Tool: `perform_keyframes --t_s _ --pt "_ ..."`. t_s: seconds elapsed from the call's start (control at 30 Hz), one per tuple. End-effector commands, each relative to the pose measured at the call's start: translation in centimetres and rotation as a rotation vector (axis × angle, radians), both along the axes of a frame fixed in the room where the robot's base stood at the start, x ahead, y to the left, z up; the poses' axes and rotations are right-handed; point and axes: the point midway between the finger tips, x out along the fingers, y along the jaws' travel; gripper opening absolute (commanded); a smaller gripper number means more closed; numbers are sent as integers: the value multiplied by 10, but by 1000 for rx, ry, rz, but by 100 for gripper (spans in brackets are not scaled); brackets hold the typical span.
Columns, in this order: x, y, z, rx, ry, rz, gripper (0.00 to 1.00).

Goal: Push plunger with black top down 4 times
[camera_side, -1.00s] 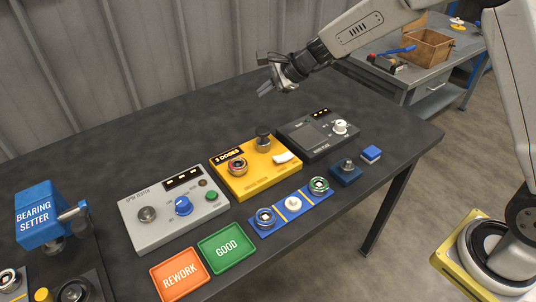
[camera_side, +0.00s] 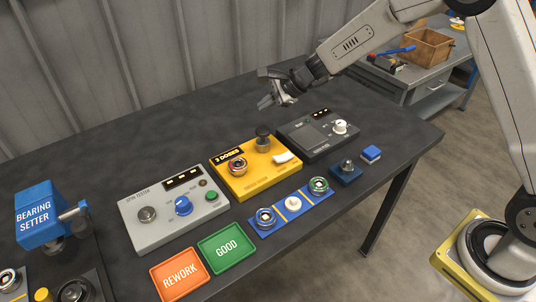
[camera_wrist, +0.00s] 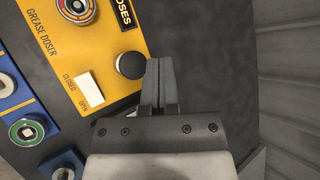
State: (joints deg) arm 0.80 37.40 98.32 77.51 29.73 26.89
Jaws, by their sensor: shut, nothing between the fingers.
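The plunger with a black top (camera_side: 263,132) stands on the yellow grease doser box (camera_side: 243,178), at its back right. In the wrist view the black top (camera_wrist: 131,65) is just left of my fingertips. My gripper (camera_side: 267,103) is shut and empty, held above the table behind the doser. It also shows in the wrist view (camera_wrist: 160,64) with its fingers together. I cannot tell from these views whether the plunger is pressed at all; its top looks raised above the box.
The doser also bears a rotor on a round stand (camera_side: 237,166) and a white switch (camera_side: 283,157). A grey spin tester (camera_side: 150,225) stands to its left and a dark device (camera_side: 310,142) to its right. Green (camera_side: 227,247) and orange (camera_side: 181,275) trays lie in front.

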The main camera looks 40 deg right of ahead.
Motion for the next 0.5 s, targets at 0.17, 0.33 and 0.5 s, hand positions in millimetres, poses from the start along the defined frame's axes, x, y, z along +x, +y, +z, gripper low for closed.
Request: perform_keyframes --t_s 0.17,0.33,0.5 --pt "-1 0 -20 -1 2 0 0" --pt "0 0 -35 0 2 -1 0" --pt "0 0 -44 -1 0 -1 0"
